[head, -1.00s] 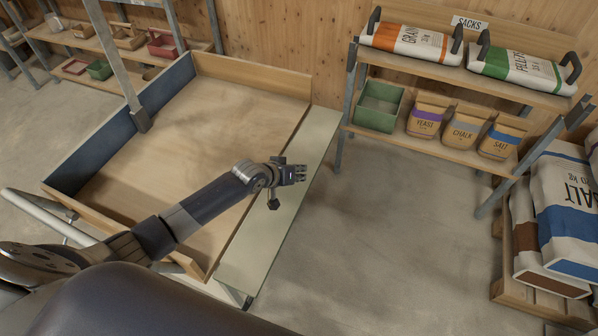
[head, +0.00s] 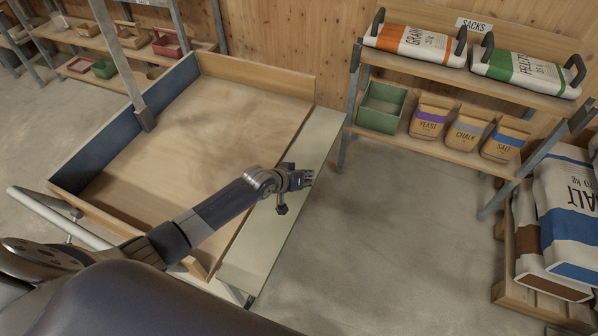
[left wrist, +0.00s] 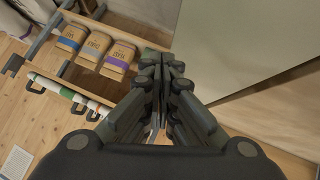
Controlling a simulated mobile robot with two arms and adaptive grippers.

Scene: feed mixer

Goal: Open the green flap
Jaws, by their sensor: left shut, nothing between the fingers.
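The green flap (head: 282,210) is a long pale green panel along the right side of a wooden mixer tray. It lies folded outward from the tray, flat or slightly sloping; I cannot tell the exact tilt. My left gripper (head: 304,180) is over the flap near its outer right edge, and I cannot tell whether it touches. Its fingers are shut and empty, and they also show together in the left wrist view (left wrist: 163,70). The forearm hides part of the tray and flap. My right gripper is not in view.
The tray (head: 215,115) has a blue left wall (head: 110,145). A shelf (head: 435,148) with a green bin (head: 381,108) and several sacks stands at the back right. The floor right of the flap is clear.

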